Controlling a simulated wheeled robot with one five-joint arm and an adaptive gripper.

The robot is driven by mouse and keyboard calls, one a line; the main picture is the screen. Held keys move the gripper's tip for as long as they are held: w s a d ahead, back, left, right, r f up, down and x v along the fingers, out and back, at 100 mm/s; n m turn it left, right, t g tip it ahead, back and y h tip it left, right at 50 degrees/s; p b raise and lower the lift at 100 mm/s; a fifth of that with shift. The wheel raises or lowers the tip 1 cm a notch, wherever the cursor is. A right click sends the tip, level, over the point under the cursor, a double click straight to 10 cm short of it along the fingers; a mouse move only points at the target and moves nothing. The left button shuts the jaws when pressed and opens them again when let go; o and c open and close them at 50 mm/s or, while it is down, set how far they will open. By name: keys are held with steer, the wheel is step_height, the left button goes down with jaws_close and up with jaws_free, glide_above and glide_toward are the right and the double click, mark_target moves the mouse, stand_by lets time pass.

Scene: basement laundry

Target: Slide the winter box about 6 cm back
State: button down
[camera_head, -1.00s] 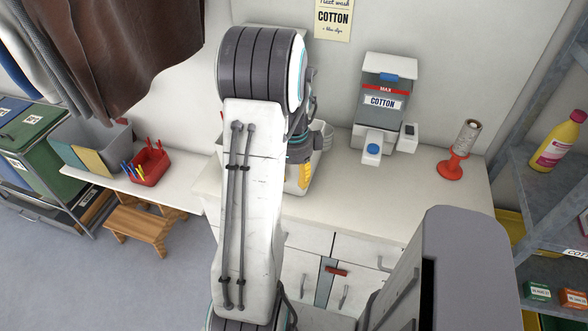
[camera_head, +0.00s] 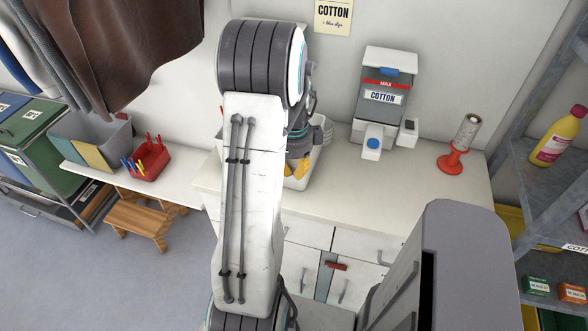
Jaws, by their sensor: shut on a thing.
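No label reading winter shows. A white slatted tub (camera_head: 326,131) stands on the white counter, mostly behind my arm, and may be the winter box; its front and left side are hidden. My gripper (camera_head: 299,161) is partly visible as dark parts at the tub, below my wrist. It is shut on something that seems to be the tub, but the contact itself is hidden. Something yellow (camera_head: 301,172) shows just below the dark parts, and I cannot tell what it belongs to.
A COTTON dispenser (camera_head: 384,97) and a red holder with a roll (camera_head: 459,147) stand on the counter (camera_head: 405,194) to the right. A red peg basket (camera_head: 152,160) and a grey bin (camera_head: 88,139) stand left. Metal shelving (camera_head: 536,152) borders the right side. Bare counter lies before the dispenser.

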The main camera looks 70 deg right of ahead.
steer(key=c, duration=1.3)
jaws_free()
steer(key=r, duration=1.2)
steer(key=shift+a, duration=0.2)
steer(key=shift+o, duration=0.2)
